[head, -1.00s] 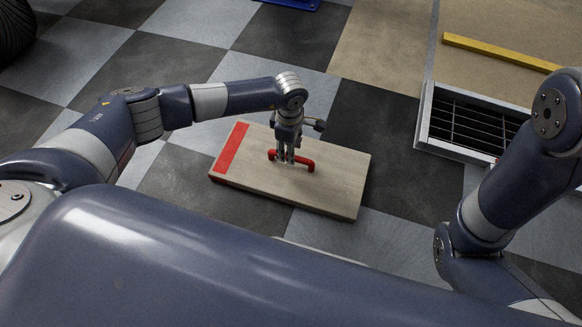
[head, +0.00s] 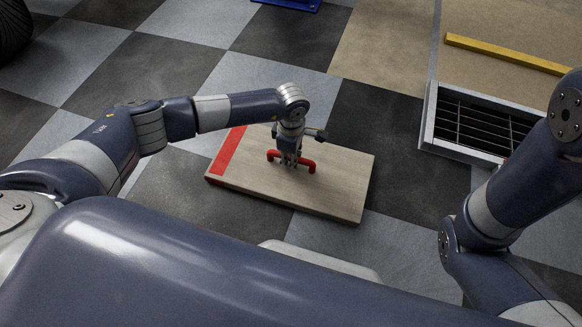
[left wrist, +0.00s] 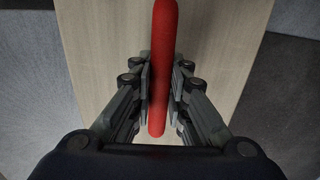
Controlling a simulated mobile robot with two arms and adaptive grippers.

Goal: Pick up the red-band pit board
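The red-band pit board (head: 335,185) is a flat pale wooden slab with a red band (head: 228,152) across its left end. A red bar handle (head: 308,166) stands up from its middle. My left gripper (head: 289,162) points down over the board, with its fingers at the handle. In the left wrist view the finger pads (left wrist: 162,85) press on both sides of the red handle (left wrist: 163,30), with the wooden face below. The board looks roughly level, and seems slightly clear of the floor. My right arm shows at the right, but its gripper is out of view.
A floor grate (head: 478,122) in a metal frame lies right of the board. A yellow bar (head: 505,54) lies on the tan surface beyond it. A blue object (head: 290,3) is at the top edge and a tire (head: 12,28) at the upper left. Checkered floor around the board is clear.

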